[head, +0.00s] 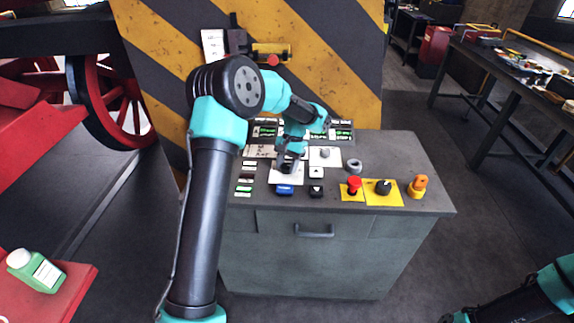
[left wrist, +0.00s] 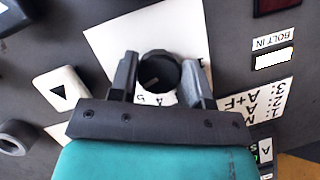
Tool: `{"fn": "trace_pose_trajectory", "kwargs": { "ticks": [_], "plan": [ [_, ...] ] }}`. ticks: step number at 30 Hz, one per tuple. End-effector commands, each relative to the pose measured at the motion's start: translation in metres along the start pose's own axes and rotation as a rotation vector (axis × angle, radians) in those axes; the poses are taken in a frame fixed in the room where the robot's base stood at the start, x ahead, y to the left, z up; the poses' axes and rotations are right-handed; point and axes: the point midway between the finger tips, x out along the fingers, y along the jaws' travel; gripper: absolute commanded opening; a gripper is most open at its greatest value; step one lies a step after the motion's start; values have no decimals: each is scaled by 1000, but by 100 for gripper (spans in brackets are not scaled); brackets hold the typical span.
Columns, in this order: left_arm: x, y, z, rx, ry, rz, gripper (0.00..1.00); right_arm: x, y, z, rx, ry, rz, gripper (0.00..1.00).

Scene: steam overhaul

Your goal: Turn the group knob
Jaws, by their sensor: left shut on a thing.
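The group knob (left wrist: 158,72) is a round black knob with a pale pointer line, on a white plate (left wrist: 185,30) with printed letters. In the left wrist view it sits between the two fingers of my left gripper (left wrist: 160,78), which is shut on it. In the head view my left gripper (head: 289,163) reaches down onto the control desk (head: 405,150), and its fingers mostly hide the knob there. My right gripper is out of view; only part of my right arm shows at the bottom right.
Around the knob are a white arrow button (head: 316,172), a blue button (head: 284,189), a grey ring (head: 354,166), a red mushroom button (head: 354,184), a black switch (head: 384,187) and an orange control (head: 418,186). A striped panel (head: 345,75) stands behind. A green bottle (head: 36,271) is at lower left.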

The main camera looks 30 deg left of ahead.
Motion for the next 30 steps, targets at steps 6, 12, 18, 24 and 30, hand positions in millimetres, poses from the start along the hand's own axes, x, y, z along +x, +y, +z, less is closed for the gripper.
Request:
{"fn": "trace_pose_trajectory", "kwargs": {
  "ticks": [6, 12, 18, 24, 30],
  "plan": [
    [0, 0, 0, 0, 0, 0, 54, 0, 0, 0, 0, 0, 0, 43],
    [0, 0, 0, 0, 0, 0, 69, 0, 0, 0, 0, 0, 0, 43],
    [0, 0, 0, 0, 0, 0, 69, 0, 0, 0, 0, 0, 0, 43],
    [-11, 0, 0, -1, 2, 0, 69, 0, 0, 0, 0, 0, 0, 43],
    [-40, 0, -1, 0, 4, 1, 69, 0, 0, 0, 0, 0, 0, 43]
  ]
}}
